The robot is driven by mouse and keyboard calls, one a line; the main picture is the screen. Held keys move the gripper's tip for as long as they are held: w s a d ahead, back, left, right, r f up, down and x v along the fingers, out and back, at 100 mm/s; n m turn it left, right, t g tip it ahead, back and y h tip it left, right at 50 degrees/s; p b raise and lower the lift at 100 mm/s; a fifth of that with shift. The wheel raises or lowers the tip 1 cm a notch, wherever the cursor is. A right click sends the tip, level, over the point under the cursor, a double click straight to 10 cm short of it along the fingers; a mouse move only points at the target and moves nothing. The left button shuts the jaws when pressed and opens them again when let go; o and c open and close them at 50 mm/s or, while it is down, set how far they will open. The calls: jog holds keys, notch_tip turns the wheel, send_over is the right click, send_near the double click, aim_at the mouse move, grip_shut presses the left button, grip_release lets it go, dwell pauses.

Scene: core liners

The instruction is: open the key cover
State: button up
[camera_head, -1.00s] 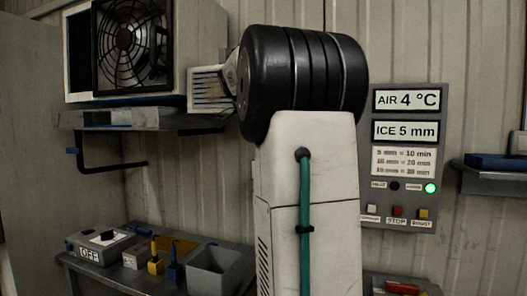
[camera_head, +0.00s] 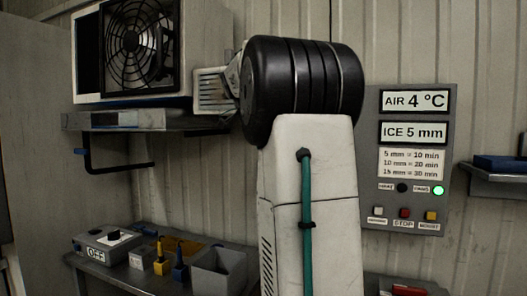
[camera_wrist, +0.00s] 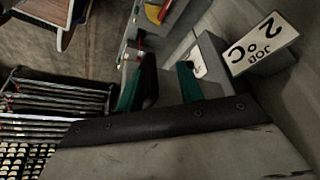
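I cannot make out a key cover for certain in either view. In the wrist view, my gripper (camera_wrist: 160,86) shows two teal-edged fingers with a gap between them and nothing seen in the gap. Just beyond the fingers is a grey box (camera_wrist: 212,52) with a small white label on its face. A white sign reading "JOB 2 °C" (camera_wrist: 262,44) is beside that box, to the right.
In the head view, a grey panel (camera_head: 451,150) with a lit green lamp and several buttons is on the wall at right. A fan unit (camera_head: 205,60) sits on a shelf at upper left. A bench below holds an "OFF" switch box (camera_head: 84,242) and a grey bin (camera_head: 232,282). A wire rack (camera_wrist: 60,95) stands at left in the wrist view.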

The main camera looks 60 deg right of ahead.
jog(key=shift+w+a+r, duration=0.1)
jog(key=shift+w+a, duration=0.05)
jog(key=v, duration=0.7)
jog(key=shift+r, duration=0.25)
